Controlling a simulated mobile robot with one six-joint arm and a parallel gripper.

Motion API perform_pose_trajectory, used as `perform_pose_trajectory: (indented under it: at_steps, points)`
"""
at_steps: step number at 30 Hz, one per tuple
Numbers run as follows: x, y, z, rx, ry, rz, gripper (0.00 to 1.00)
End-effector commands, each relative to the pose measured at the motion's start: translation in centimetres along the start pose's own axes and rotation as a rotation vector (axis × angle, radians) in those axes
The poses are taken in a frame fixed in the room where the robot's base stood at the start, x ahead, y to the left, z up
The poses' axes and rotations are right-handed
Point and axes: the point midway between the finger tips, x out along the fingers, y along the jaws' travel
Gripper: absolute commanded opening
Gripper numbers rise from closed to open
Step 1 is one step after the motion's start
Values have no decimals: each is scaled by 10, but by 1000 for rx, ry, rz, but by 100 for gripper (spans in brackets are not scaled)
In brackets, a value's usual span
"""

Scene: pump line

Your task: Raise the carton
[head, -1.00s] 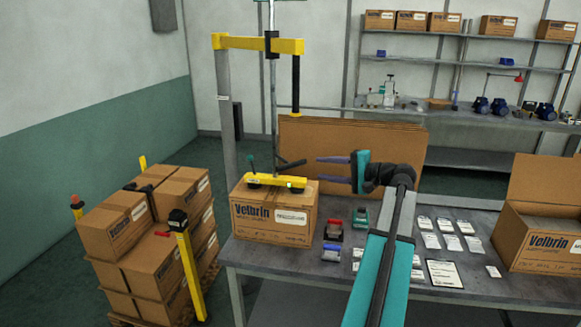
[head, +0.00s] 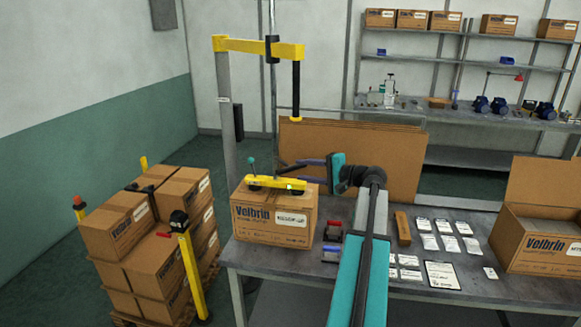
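The carton (head: 270,222), a closed brown box marked Velbrin, sits on the near left part of the grey workbench (head: 262,258). A yellow lifter bar with dark suction cups (head: 262,183) rests on its top, hanging from a vertical rod under a yellow crane arm (head: 258,47). A dark handle (head: 291,167) sticks out to the right of the lifter, and a teal-knobbed lever (head: 251,165) stands at its left. My gripper (head: 306,170) points left, its fingers apart, close to the handle's end. Whether the fingers touch the handle is unclear.
A pallet of stacked cartons (head: 140,235) with yellow posts stands at the left. An open carton (head: 545,235) is on the bench's right side. Small packets, a clipboard (head: 442,275) and flat cardboard sheets (head: 400,150) lie or stand around my arm.

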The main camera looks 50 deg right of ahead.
Motion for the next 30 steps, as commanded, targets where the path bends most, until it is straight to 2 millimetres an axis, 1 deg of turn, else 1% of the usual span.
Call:
perform_pose_trajectory:
  at_steps: [1,6,12,17,25,26,30]
  points:
    - [8,-3,0,1,-3,1,37]
    - [32,-2,0,1,-2,1,37]
    - [51,-2,0,0,-1,0,37]
    - [57,0,0,0,0,0,37]
    - [58,0,0,0,0,0,37]
    - [58,0,0,0,0,0,34]
    - [58,0,0,0,0,0,10]
